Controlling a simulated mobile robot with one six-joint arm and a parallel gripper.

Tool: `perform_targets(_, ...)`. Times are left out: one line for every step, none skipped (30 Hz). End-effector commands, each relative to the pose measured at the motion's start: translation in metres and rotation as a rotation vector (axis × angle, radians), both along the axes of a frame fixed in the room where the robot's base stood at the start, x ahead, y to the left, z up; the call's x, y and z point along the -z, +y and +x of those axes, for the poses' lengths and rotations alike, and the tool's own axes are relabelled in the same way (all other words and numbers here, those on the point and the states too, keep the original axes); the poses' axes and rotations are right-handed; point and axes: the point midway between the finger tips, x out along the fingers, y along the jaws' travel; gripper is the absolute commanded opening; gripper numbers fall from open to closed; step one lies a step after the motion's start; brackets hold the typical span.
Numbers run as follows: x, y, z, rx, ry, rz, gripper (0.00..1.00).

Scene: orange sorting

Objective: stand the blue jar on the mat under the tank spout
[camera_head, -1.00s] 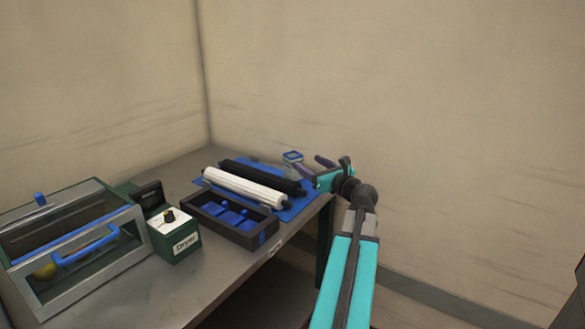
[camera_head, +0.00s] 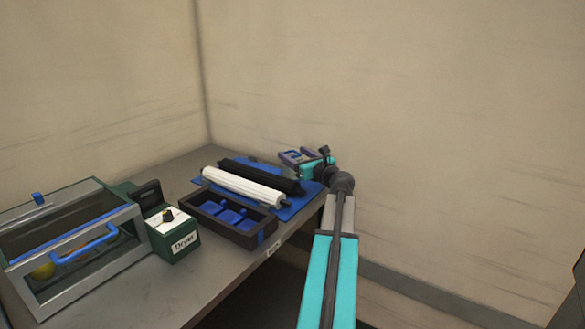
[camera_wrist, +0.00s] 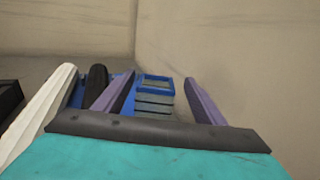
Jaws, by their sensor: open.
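A square, clear-looking jar with a blue rim (camera_wrist: 154,104) stands at the far end of the table, beyond the rollers. It also shows, small and partly covered, in the head view (camera_head: 293,155). My gripper (camera_head: 295,155) is open at the jar. In the wrist view its two purple fingers (camera_wrist: 160,80) lie on either side of the jar, with a wider gap on the right. I cannot tell whether either finger touches it. No tank or spout is in view, and I cannot identify the mat under one.
A white roller (camera_head: 243,187) and a black roller (camera_head: 262,177) lie on a blue sheet (camera_head: 297,206) beside the gripper. A dark tray (camera_head: 262,239), a dryer box (camera_head: 183,243) and a glazed case (camera_head: 130,266) stand nearer. Walls close off the back and right.

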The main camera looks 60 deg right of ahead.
Motion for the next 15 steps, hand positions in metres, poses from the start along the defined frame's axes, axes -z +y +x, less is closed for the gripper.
perform_targets(0.0001, -0.0009, 0.0013, 0.0, 0.0, 0.0, 0.64)
perform_targets(0.0001, -0.0009, 0.0015, 0.001, 0.0, 0.0, 0.64)
perform_targets(0.0001, -0.0009, 0.0014, 0.001, 0.0, 0.0, 0.64)
perform_targets(0.0001, -0.0009, 0.0013, 0.001, 0.0, 0.0, 0.64)
perform_targets(0.0001, -0.0008, 0.0011, 0.001, 0.0, 0.0, 0.64)
perform_targets(0.0001, -0.0008, 0.001, 0.001, 0.0, 0.0, 0.64)
perform_targets(0.0001, -0.0008, 0.0009, 0.001, 0.0, 0.0, 0.64)
perform_targets(0.0001, -0.0009, 0.0008, 0.001, 0.0, 0.0, 0.64)
perform_targets(0.0001, -0.0008, 0.0007, 0.001, 0.0, 0.0, 0.64)
perform_targets(0.0002, -0.001, 0.0008, 0.001, 0.0, 0.0, 0.64)
perform_targets(0.0002, -0.0011, 0.0012, 0.001, 0.0, 0.0, 0.64)
perform_targets(0.0003, -0.0016, 0.0022, 0.001, 0.0, 0.0, 0.64)
perform_targets(0.0003, -0.0019, 0.0033, 0.001, 0.0, 0.0, 0.64)
perform_targets(0.0004, -0.0024, 0.0049, 0.001, 0.0, 0.0, 0.64)
perform_targets(0.0005, -0.0033, 0.0075, 0.001, 0.0, 0.0, 0.64)
